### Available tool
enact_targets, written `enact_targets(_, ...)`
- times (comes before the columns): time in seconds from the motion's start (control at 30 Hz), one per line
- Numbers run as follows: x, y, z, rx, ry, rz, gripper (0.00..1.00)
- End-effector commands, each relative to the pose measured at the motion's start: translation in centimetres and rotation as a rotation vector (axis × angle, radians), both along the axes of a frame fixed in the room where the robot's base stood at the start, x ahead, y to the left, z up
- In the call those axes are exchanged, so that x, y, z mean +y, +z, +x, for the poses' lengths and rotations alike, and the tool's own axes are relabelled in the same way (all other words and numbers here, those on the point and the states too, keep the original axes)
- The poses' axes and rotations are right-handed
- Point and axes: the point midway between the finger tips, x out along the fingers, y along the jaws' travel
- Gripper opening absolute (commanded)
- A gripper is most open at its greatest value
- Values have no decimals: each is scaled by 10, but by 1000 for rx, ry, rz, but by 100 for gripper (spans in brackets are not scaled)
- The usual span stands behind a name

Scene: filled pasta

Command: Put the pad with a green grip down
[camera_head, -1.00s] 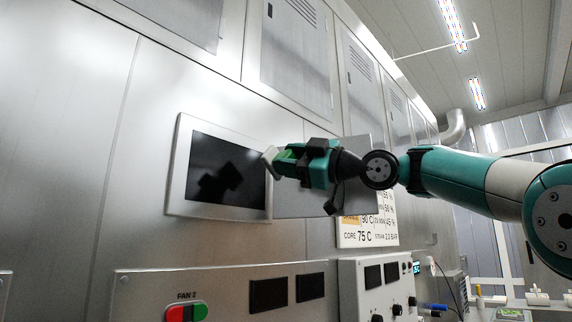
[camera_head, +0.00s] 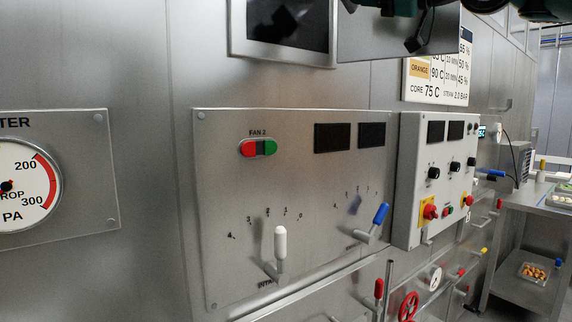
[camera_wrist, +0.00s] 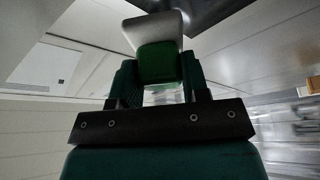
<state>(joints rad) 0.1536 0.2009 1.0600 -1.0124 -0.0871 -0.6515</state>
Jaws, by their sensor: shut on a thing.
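In the wrist view, my gripper (camera_wrist: 158,78) is shut on the pad's green grip (camera_wrist: 158,62). The pad (camera_wrist: 152,35) has a pale grey-white body that extends beyond the fingertips, up in the picture. Its far face is hidden. The pad is held in the air, and I see no surface touching it. In the head view, only dark parts of my arm show at the top edge, and the pad is not visible there.
A steel wall carries a FAN 2 panel (camera_head: 215,190) with white (camera_head: 280,243) and blue (camera_head: 380,214) levers. A control box (camera_head: 408,200) juts out beside it. A screen (camera_head: 290,22) is above. A steel table (camera_head: 530,200) stands far right, with a lower shelf holding a food tray (camera_head: 534,273).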

Motion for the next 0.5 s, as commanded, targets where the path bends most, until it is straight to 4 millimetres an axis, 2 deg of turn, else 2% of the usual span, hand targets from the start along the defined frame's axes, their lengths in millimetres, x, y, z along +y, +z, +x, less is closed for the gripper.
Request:
enact_targets(0.3, 10, -40, -44, -2, 9, -1, 23)
enact_targets(0.5, 9, -68, -58, 0, -6, 0, 23)
